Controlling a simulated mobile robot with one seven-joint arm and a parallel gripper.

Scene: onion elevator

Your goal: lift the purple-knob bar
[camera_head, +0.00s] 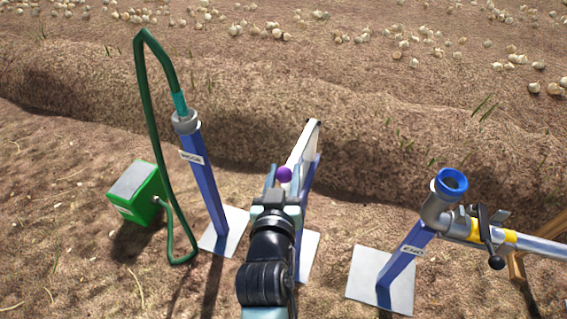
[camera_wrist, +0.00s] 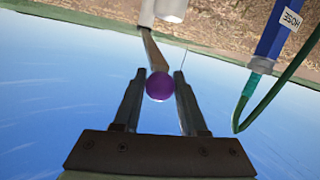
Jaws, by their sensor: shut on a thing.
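The purple knob (camera_head: 284,174) sits at the near end of a pale bar (camera_head: 302,143), which slants up and away to the right in the head view. The bar is beside the top of a blue post (camera_head: 309,180). My gripper (camera_head: 284,177) is shut on the purple knob, with one finger on each side. In the wrist view the knob (camera_wrist: 160,86) lies between the fingertips of my gripper (camera_wrist: 160,92), and the bar's brown arm (camera_wrist: 154,50) runs from it to a white cylinder (camera_wrist: 171,9). My arm hides the lower post in the head view.
Left stands a blue post labelled HOSE (camera_head: 205,180) with a green hose (camera_head: 146,110) looping to a green box (camera_head: 138,193). Right is a blue post labelled END (camera_head: 403,258) with a grey pipe fitting (camera_head: 437,208), a yellow-banded pipe (camera_head: 515,239) and a black-knobbed lever (camera_head: 490,240). Onions lie on soil behind.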

